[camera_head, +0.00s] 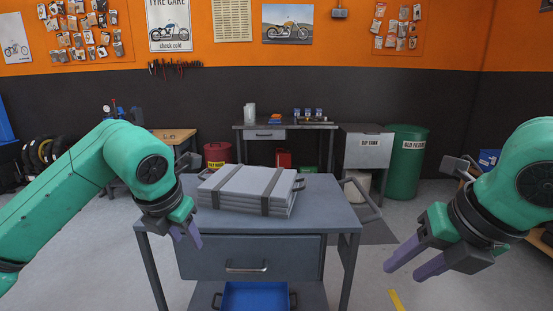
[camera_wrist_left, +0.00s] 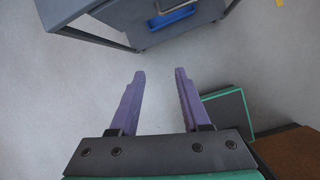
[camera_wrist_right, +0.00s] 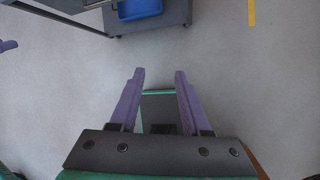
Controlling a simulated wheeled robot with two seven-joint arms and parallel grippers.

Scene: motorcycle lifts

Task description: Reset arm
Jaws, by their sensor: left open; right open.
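My left gripper (camera_head: 188,232) is at the front left corner of the grey workbench, with its purple fingers pointing down. In the left wrist view its fingers (camera_wrist_left: 157,85) are apart with only floor between them. My right gripper (camera_head: 412,268) is to the right of the workbench, over open floor. In the right wrist view its fingers (camera_wrist_right: 157,85) are apart, with nothing held; a part of my own base shows behind them. Both grippers are empty and clear of the grey case on the workbench.
The grey workbench (camera_head: 325,205) stands in front of me, with a strapped grey case (camera_head: 245,185) on top and a blue bin (camera_head: 255,297) on its lower shelf. A side handle (camera_head: 365,200) sticks out on the right. Green drum (camera_head: 408,162) and back table (camera_head: 285,125) stand behind.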

